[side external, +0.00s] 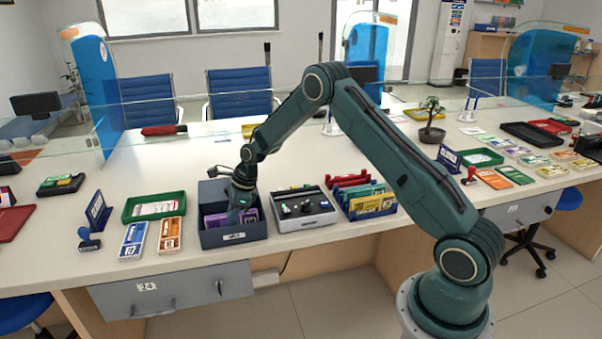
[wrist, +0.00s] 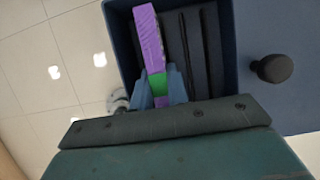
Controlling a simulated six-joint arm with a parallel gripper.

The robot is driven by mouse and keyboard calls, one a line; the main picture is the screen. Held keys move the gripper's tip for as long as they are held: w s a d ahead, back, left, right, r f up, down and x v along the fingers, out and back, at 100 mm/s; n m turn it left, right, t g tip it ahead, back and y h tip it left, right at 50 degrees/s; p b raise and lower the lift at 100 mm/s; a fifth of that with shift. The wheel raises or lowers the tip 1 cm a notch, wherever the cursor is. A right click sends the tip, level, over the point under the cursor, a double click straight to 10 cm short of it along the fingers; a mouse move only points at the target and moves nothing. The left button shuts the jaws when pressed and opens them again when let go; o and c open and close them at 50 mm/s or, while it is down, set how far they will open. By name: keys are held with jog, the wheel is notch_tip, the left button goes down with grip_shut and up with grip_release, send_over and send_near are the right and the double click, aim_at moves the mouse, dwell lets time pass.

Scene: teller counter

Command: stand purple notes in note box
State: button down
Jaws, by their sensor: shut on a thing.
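The note box (side external: 232,238) is a dark blue open box on the front part of the counter; its wall also shows in the wrist view (wrist: 121,52). My gripper (side external: 240,208) reaches down into it. In the wrist view, my gripper (wrist: 160,88) is shut on a bundle of purple notes (wrist: 147,32) with a green band. The bundle shows as a narrow strip and looks on edge inside the box. Purple also shows in the side view (side external: 215,221), on both sides of the fingers. The bundle's lower end is hidden, so I cannot tell whether it touches the floor.
A black knob (wrist: 269,68) is beside the box.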

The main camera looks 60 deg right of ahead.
jog(key=shift+f, duration=0.65)
jog(key=c, duration=1.3)
grip_release()
jog(key=shift+r, duration=3.5)
